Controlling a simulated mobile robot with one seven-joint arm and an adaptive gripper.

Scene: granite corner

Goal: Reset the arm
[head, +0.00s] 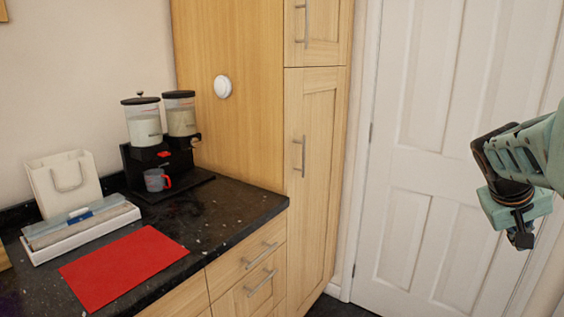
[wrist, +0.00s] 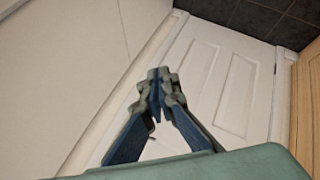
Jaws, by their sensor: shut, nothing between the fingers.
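My gripper (head: 522,236) hangs at the right side of the head view, in front of the white door (head: 412,150). The green arm above it reaches in from the right edge. In the wrist view my gripper (wrist: 157,78) has its fingertips together with nothing between them. It is well apart from the counter and touches nothing that I can see.
A tall wooden cupboard (head: 318,170) stands between counter and door.

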